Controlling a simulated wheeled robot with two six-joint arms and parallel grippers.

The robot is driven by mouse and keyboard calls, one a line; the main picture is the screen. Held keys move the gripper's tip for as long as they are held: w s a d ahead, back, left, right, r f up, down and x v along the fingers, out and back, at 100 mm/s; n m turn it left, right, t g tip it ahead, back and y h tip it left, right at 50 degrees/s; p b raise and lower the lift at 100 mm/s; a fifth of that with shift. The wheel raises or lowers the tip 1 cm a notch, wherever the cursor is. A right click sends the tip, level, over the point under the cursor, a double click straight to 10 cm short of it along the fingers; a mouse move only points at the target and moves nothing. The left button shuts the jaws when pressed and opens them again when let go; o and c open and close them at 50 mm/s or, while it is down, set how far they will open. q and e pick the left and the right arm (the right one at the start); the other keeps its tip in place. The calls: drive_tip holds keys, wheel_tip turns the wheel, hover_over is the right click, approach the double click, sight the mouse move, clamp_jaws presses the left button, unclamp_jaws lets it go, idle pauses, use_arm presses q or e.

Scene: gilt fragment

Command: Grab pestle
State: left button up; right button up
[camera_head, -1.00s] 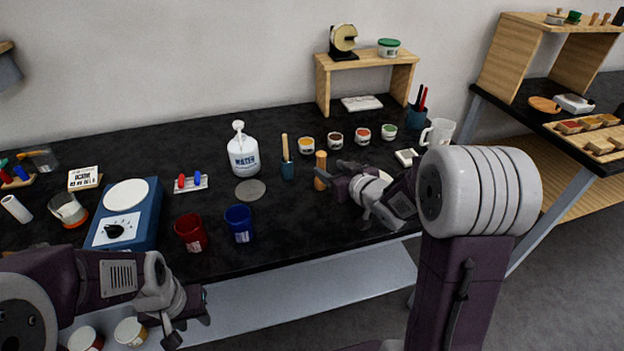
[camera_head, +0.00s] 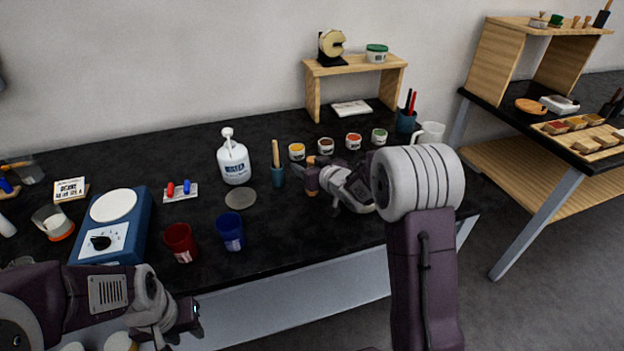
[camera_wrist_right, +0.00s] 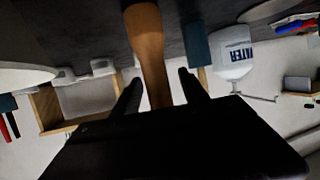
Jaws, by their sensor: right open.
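The pestle (camera_head: 311,192) is a light brown wooden piece standing upright on the dark table, mostly hidden behind my right gripper in the head view. My right gripper (camera_head: 312,177) is at the pestle, with its fingers open. In the right wrist view the pestle (camera_wrist_right: 147,45) runs down between the two dark fingers of the right gripper (camera_wrist_right: 159,84). A gap shows beside the fingers, and I cannot tell whether either touches it. My left gripper (camera_head: 190,316) is low at the front left, away from the pestle; its fingers are too dark to read.
A white water bottle (camera_head: 233,163), red cup (camera_head: 181,242) and blue cup (camera_head: 231,232) are further left. A white mug (camera_head: 431,132) stands at right.

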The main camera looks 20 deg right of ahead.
drive_tip(key=shift+s, duration=0.1)
drive_tip(key=shift+r, duration=0.1)
drive_tip(key=c, duration=0.4)
clamp_jaws()
wheel_tip(320, 180, up, 10)
drive_tip(key=p, duration=0.4)
